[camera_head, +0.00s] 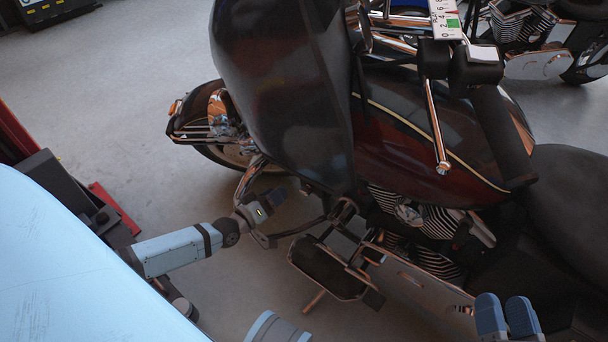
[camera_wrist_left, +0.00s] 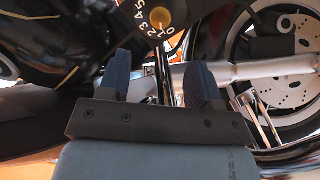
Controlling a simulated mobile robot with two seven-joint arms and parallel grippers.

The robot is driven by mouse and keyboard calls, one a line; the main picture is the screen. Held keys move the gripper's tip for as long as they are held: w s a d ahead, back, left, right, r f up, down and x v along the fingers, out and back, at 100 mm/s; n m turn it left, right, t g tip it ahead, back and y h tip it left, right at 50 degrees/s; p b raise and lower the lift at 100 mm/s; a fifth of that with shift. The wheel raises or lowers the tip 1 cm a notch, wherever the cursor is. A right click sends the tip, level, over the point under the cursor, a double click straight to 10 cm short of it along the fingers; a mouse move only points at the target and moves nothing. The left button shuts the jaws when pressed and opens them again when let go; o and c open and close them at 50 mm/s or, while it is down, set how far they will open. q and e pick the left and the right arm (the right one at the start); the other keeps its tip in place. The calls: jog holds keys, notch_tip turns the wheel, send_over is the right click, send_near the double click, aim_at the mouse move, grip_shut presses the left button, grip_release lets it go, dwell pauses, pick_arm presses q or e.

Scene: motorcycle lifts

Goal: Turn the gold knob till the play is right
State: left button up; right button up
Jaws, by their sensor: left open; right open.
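The gold knob (camera_wrist_left: 161,17) shows at the top of the left wrist view, with white numbers curving around its left and lower side. I cannot make it out in the head view. My left gripper (camera_wrist_left: 160,80) is open, its two blue fingers apart and empty, with the knob beyond their tips. In the head view my left gripper (camera_head: 271,203) is low beside the motorcycle's front end. A white scale card (camera_head: 446,20) with numbers and green and red marks stands near the handlebar. My right gripper (camera_head: 506,310) is open and empty at the lower right.
The dark red motorcycle (camera_head: 415,130) fills the middle, with a large black panel (camera_head: 285,85) above my left gripper. A chrome lever (camera_head: 435,125) crosses the tank. A second motorcycle (camera_head: 535,40) stands at top right. Grey floor (camera_head: 120,70) is clear at left.

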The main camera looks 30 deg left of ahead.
pick_arm(q)
jog(key=w+d+b, duration=0.2)
jog(key=w, duration=0.8)
jog(key=shift+w+b, duration=0.15)
jog(key=shift+b, duration=0.25)
pick_arm(e)
notch_tip(320, 180, down, 5)
jog(key=shift+w+a+r+n+g, duration=0.1)
jog(key=shift+n+g, duration=0.05)
jog(key=shift+g, duration=0.35)
jog(key=shift+a+r+n+g, duration=0.1)
jog(key=shift+n+g, duration=0.05)
jog(key=shift+g, duration=0.35)
pick_arm(q)
jog(key=c, duration=0.9)
jog(key=shift+c, duration=0.2)
